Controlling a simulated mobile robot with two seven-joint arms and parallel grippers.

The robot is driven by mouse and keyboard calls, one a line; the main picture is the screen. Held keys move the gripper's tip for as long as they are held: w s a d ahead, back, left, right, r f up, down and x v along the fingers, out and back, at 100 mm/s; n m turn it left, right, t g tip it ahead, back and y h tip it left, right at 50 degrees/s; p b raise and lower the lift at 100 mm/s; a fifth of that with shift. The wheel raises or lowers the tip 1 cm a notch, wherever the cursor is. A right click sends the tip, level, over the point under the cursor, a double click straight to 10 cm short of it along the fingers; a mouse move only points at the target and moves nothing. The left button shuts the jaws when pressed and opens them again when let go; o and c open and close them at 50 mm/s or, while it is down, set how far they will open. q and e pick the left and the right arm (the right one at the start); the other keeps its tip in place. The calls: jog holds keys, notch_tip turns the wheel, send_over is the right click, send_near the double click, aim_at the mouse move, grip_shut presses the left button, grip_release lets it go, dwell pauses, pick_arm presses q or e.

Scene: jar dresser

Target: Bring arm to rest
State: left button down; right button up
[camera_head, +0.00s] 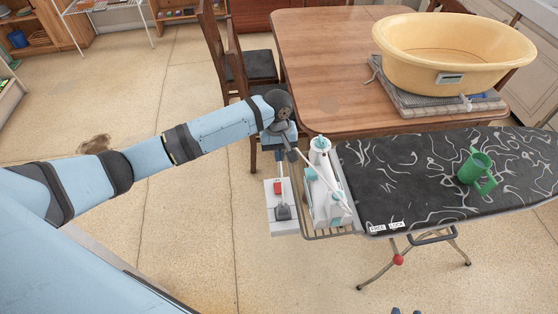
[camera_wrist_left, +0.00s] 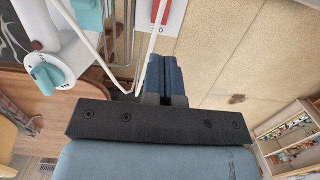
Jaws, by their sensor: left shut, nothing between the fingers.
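My left arm reaches in from the left in the head view. Its gripper (camera_head: 291,151) is over the rack end of the ironing board, just behind the white and teal iron (camera_head: 324,190). In the left wrist view, the fingers of the left gripper (camera_wrist_left: 164,70) are shut together with nothing between them. A white cord passes close by the fingertips; I cannot tell whether they touch. Two small dark shapes at the bottom edge of the head view may be my right gripper's tips; their state is unclear.
The patterned ironing board (camera_head: 430,160) carries a green mug (camera_head: 476,168). A white socket box (camera_head: 283,213) with a red switch sits beside the iron. Behind stands a wooden table (camera_head: 330,60) with a yellow basin (camera_head: 440,50). Open floor (camera_head: 180,240) lies left.

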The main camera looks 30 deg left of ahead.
jog(key=shift+w+a+r, duration=0.1)
jog(key=shift+w, duration=0.15)
